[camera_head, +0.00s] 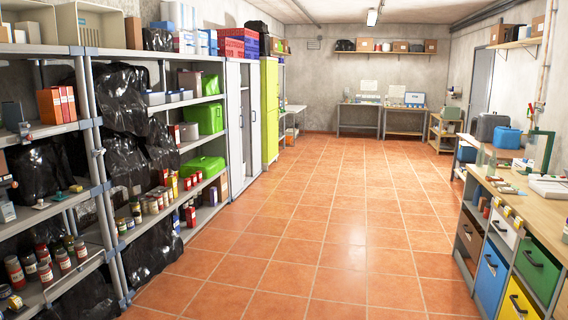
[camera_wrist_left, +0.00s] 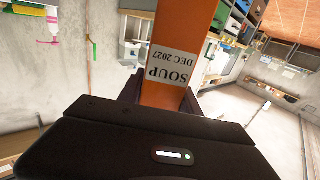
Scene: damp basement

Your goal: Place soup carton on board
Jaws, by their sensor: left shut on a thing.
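The soup carton (camera_wrist_left: 184,38) is orange, with a white label reading "SOUP DEC 2027" that appears upside down in the left wrist view. My left gripper (camera_wrist_left: 161,96) is shut on the carton, with its dark fingers on both sides. The carton's lower end is hidden behind the gripper body, and its other end runs out of the top of the picture. Neither gripper shows in the head view. I cannot make out the board for certain in either view.
Shelves (camera_head: 205,99) with jars, boxes and black bags line the left. A wooden workbench (camera_head: 540,203) with coloured drawers stands at the right. Tables (camera_head: 360,106) stand at the far wall. The tiled floor (camera_head: 310,210) between them is clear.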

